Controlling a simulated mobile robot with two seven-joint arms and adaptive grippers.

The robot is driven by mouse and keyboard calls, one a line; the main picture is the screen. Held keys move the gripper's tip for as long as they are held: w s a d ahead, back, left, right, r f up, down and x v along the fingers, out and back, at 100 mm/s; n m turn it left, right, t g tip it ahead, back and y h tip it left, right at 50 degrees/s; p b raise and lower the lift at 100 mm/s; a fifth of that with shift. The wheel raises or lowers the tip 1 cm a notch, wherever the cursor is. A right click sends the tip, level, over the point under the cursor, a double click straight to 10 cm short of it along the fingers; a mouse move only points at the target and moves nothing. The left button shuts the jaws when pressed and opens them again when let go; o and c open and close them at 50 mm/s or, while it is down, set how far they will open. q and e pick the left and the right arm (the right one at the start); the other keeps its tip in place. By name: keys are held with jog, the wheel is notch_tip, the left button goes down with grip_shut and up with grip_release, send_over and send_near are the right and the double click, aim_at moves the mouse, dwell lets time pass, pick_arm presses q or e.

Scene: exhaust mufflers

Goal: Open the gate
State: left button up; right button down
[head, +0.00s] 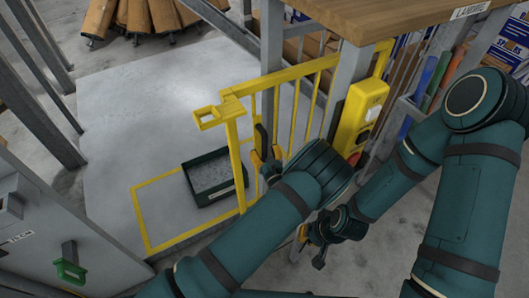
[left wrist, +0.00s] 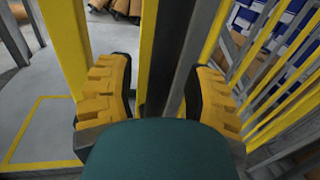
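The yellow gate (head: 290,88) stands in the middle of the head view, with a yellow end post (head: 236,160) and a bracket at its top left. A dark upright handle (head: 262,138) is beside this post. My left gripper (head: 264,168) is at the handle. In the left wrist view its yellow-padded fingers (left wrist: 158,100) are apart, with a dark upright bar (left wrist: 165,50) between them; a gap shows on the left side, and contact is unclear. My right gripper (head: 312,240) hangs low, right of the left forearm; its finger opening is unclear.
A yellow box (head: 360,112) is mounted on the grey post right of the gate. A dark tray (head: 213,178) lies on the floor inside a yellow outline. A wooden tabletop (head: 375,18) overhangs the gate at upper right. Pale floor (head: 140,110) left of the gate is mostly clear.

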aim_at(264, 131)
pick_arm(q)
notch_tip(264, 131, up, 10)
dwell(0.7)
jog(key=shift+s, duration=0.1)
dwell(0.4)
